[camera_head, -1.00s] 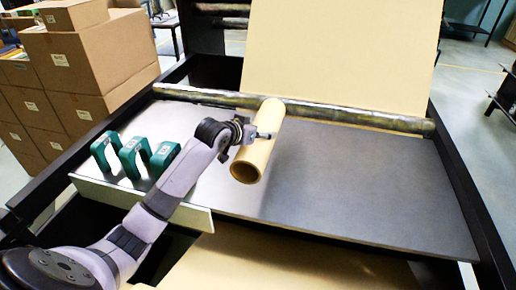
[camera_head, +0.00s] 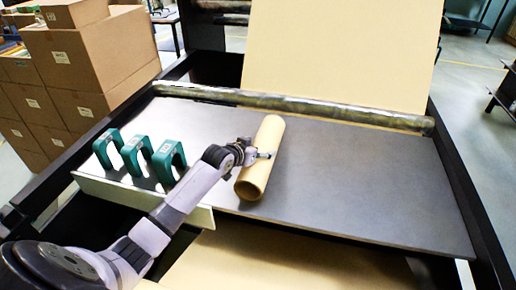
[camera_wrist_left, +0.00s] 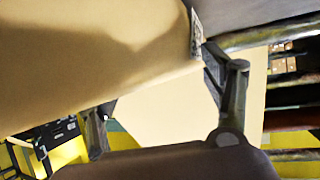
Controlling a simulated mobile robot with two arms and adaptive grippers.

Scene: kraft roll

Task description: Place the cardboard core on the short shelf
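The cardboard core (camera_head: 262,165), a tan hollow tube, lies lengthwise over the grey metal surface (camera_head: 360,185) in the head view, its open end toward me. It is on or just above that surface; I cannot tell which. My left gripper (camera_head: 258,154) reaches in from the left and is shut on the core around its middle. In the left wrist view the core (camera_wrist_left: 90,65) fills the upper left, with the left gripper's fingers (camera_wrist_left: 160,110) at it. Which part is the short shelf is unclear. My right gripper is not in view.
Several green clamp-like blocks (camera_head: 138,157) stand left of the core, behind a pale front strip (camera_head: 130,198). A long metal bar (camera_head: 330,112) crosses behind it, below an upright tan sheet (camera_head: 345,50). Cardboard boxes (camera_head: 85,60) are stacked at left. The grey surface to the right is clear.

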